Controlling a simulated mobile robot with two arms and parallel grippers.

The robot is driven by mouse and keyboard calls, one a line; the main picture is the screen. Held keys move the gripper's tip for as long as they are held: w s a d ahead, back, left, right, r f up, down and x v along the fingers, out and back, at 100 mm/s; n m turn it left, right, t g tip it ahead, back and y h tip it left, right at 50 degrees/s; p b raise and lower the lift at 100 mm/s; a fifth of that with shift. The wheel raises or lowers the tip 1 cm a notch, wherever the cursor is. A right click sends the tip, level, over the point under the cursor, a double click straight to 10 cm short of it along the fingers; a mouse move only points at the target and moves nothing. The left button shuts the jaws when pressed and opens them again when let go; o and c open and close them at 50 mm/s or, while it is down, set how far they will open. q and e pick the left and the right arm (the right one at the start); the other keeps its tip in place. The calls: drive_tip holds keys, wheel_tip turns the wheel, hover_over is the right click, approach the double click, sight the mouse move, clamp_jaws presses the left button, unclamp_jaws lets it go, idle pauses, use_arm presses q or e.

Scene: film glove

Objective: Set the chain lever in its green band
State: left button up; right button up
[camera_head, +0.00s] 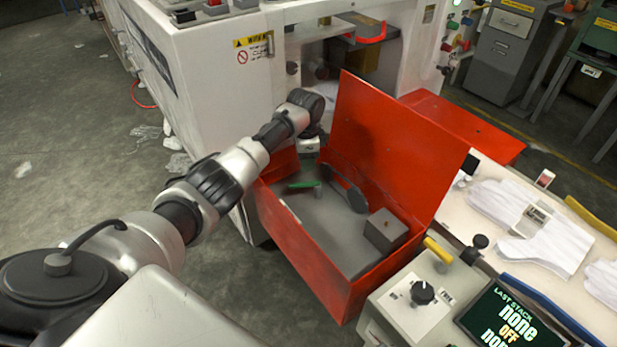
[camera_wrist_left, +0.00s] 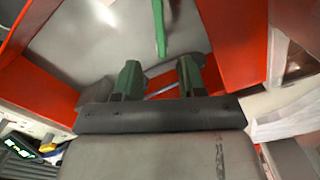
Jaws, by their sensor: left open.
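My left gripper (camera_head: 309,148) hangs over the back left part of an open red box in the head view. In the left wrist view its two green-padded fingers (camera_wrist_left: 158,78) are spread apart with nothing held between them. A black-knobbed lever (camera_head: 479,243) stands on the machine's front, right of the red box and well away from the gripper. I cannot tell for sure that it is the chain lever. No green band can be made out beside it. My right gripper is not in view.
The red box (camera_head: 300,265) holds a green-handled tool (camera_head: 304,185), a dark tool (camera_head: 347,190) and a grey block (camera_head: 385,231). A yellow handle (camera_head: 437,250), dial (camera_head: 422,292), screen (camera_head: 505,318) and white gloves (camera_head: 545,245) are at right.

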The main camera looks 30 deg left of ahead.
sight(306, 183)
use_arm(q)
wheel_tip(306, 183, down, 4)
drive_tip(key=shift+s+r, duration=0.1)
wheel_tip(306, 183, down, 3)
drive_tip(key=shift+r+b, duration=0.1)
drive_tip(key=shift+b, duration=0.4)
drive_tip(key=shift+f, duration=0.85)
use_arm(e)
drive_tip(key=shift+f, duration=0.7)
use_arm(q)
clamp_jaws()
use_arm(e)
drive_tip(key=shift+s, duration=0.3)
